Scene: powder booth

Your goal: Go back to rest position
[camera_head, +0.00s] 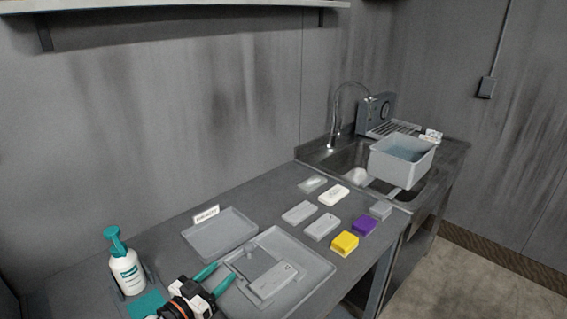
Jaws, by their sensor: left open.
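My left gripper (222,273) comes in at the bottom of the head view. Its two teal fingers are spread apart and I see nothing held between them. The fingertips are at the left edge of a light grey tray (312,283). My right gripper is not in view.
A white spray bottle with a teal top (126,268) stands left of my gripper. A labelled grey tray (220,236) lies behind. Several blocks, including a yellow one (344,243) and a purple one (364,226), lie right. A grey bin (401,163) sits at the sink.

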